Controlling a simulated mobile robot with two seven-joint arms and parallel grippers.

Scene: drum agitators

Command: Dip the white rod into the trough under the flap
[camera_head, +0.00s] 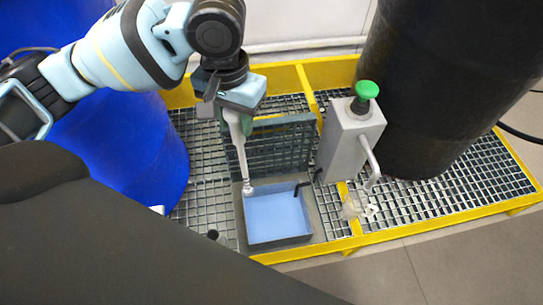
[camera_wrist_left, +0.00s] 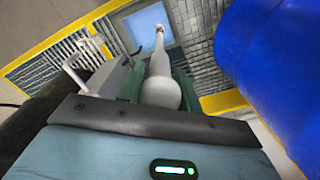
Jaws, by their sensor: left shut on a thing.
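My left gripper (camera_head: 240,122) is shut on the upper part of the white rod (camera_head: 241,157), which hangs down, slightly tilted, with a knobbed tip. The rod also shows in the left wrist view (camera_wrist_left: 160,62), pointing toward the blue liquid. The grey trough (camera_head: 281,241) holds light blue liquid (camera_head: 278,214). The rod's tip appears at the trough's back left corner; whether it touches the liquid, I cannot tell. A dark grated panel, seemingly the flap (camera_head: 288,148), stands raised behind the trough. My right gripper is not in view.
A grey box with a green knob (camera_head: 367,90) and a bent spout stands right of the trough. A clear cup (camera_head: 354,205) is below the spout. A blue drum (camera_head: 150,150) is at left, a black drum (camera_head: 425,90) at right. Yellow-edged grating (camera_head: 440,205) lies underneath.

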